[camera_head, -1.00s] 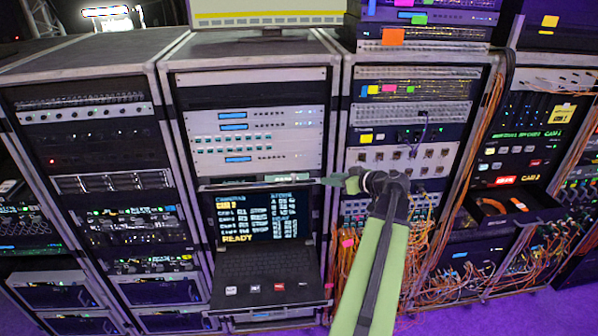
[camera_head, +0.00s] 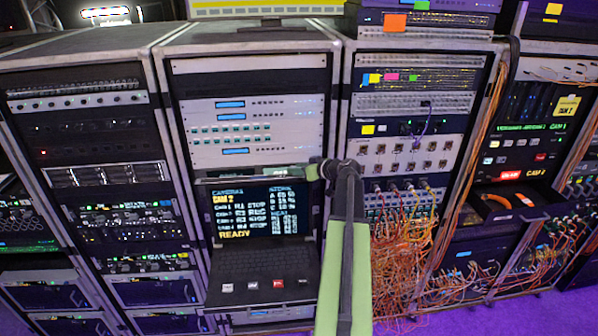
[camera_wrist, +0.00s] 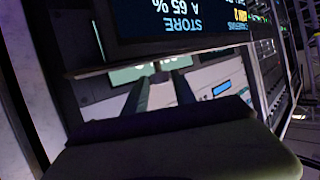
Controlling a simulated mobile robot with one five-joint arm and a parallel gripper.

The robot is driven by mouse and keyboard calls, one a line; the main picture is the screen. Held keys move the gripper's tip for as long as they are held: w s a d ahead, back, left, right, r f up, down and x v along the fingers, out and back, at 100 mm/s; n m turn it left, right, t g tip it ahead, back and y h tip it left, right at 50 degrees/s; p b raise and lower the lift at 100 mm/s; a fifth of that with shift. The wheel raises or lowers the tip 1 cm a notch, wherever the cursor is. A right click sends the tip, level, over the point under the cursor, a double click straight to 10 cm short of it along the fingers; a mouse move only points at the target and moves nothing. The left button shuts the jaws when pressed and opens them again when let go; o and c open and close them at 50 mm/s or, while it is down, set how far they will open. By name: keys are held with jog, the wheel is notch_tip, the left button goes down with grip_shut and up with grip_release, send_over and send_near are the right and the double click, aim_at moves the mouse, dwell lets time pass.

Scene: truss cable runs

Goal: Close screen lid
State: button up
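The screen lid (camera_head: 255,211) stands raised at the back of a keyboard drawer (camera_head: 262,275) in the second rack from the left. Its lit display shows camera text and READY. In the wrist view the screen (camera_wrist: 185,20) appears upside down at the top, with its upper edge (camera_wrist: 105,70) below the text. My gripper (camera_head: 312,171) is at the lid's upper right corner in the head view. In the wrist view its two fingers (camera_wrist: 160,78) are apart and point at that edge, with nothing seen held. Whether they touch it I cannot tell.
White rack units (camera_head: 240,115) sit just above the lid. Orange cables (camera_head: 400,255) hang in the rack to the right, beside my arm. An open drawer (camera_head: 512,205) juts out farther right. Purple floor (camera_head: 510,310) shows at the bottom.

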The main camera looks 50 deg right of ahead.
grip_shut()
dwell(1.4)
